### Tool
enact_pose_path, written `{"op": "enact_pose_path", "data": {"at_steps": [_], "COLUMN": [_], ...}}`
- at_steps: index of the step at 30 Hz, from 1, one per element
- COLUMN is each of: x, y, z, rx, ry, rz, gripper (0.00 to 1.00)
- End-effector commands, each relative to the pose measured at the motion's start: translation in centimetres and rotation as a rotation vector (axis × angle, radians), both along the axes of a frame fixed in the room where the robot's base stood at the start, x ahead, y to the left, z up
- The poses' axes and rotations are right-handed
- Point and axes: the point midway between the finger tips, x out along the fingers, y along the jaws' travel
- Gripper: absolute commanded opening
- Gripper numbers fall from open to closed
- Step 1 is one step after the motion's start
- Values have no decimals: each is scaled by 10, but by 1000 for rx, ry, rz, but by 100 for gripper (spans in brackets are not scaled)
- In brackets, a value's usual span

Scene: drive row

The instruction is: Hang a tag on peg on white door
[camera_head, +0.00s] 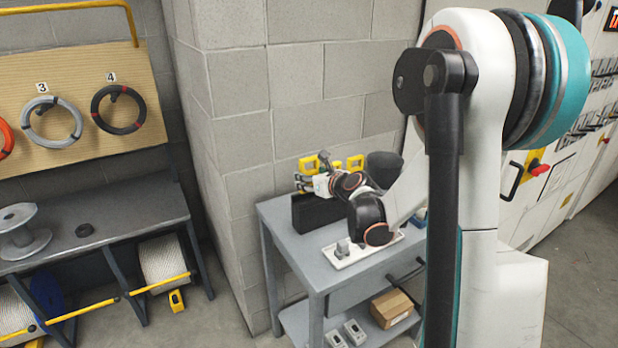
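Yellow tag-like pieces (355,163) show at the top of a black box (312,213) on the grey side table. They are small, and their exact shape is hard to make out. My gripper (304,183) is at the black box, beside the yellow pieces. Its fingers are too small and overlapped to tell whether they are open or hold one. A white door or cabinet front (568,175) stands at the right, with a black handle and a red and yellow switch-like part (537,168). I cannot make out a peg; my arm hides part of the door.
The grey table (290,240) stands against a block wall. It carries a white tray (345,256); a cardboard box (391,309) sits on its lower shelf. At the left, a bench (95,225) stands below a wooden board (60,140) with hanging cable coils. Floor shows between them.

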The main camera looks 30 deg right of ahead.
Motion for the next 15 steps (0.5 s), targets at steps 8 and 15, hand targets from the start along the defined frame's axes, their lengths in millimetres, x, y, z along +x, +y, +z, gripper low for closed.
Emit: {"op": "enact_pose_path", "data": {"at_steps": [8, 15], "x": [-25, -46], "y": [-1, -2], "z": [7, 12], "rx": [1, 1], "ry": [0, 0], "rz": [0, -1], "gripper": [26, 26]}}
